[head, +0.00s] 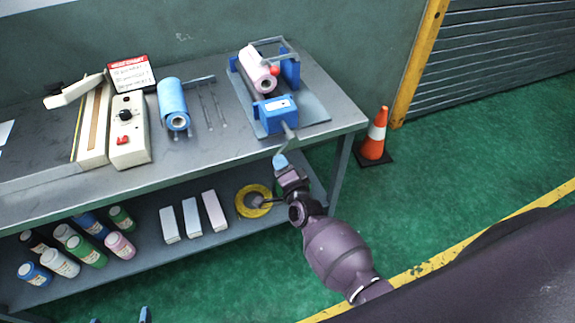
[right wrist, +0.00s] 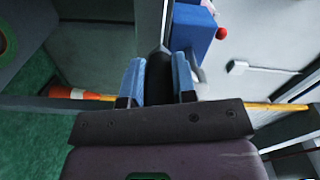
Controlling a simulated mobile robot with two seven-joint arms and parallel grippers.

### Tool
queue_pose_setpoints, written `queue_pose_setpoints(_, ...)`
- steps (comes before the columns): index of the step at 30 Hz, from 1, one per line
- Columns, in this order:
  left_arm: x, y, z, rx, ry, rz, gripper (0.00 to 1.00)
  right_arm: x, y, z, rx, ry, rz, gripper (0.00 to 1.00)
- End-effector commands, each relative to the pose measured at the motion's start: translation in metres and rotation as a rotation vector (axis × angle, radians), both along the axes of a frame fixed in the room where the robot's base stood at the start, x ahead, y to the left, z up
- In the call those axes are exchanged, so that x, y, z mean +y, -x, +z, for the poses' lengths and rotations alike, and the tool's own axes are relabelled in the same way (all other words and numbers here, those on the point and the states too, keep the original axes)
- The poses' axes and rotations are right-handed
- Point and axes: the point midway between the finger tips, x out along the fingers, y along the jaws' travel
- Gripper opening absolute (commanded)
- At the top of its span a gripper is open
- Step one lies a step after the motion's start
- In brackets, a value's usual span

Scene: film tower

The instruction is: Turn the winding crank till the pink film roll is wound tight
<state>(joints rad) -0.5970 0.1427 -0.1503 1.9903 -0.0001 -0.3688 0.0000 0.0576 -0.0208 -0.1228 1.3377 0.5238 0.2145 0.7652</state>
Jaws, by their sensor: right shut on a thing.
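The film winder, a blue frame on a grey plate, stands at the right end of the bench; its blue box (head: 276,113) faces the front edge. The pink film roll (head: 258,68) lies in it; how tight it is wound, I cannot tell. The grey crank (head: 289,133) comes out of the box and hangs past the bench edge. My right gripper (head: 281,162) is shut on the crank's dark handle (right wrist: 160,78), seen between its blue fingers in the right wrist view. My left gripper (head: 120,318) shows only two separated blue fingertips at the bottom edge.
A blue roll (head: 173,105), a cream device (head: 129,132) and a sign (head: 131,72) stand on the bench. An orange cone (head: 375,135) stands right of the bench. Green floor lies open there.

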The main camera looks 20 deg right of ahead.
Motion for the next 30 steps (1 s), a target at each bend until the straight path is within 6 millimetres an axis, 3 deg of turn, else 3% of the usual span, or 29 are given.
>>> queue_pose_setpoints(12,0.0,0.001,0.002,0.001,-0.001,0.001,1.0,0.013,0.001,0.015,0.008,-0.263,0.001,0.0)
queue_pose_setpoints(30,0.001,0.004,0.002,0.006,0.0,0.003,1.0,0.016,0.0,0.019,0.011,-0.334,0.001,0.0)
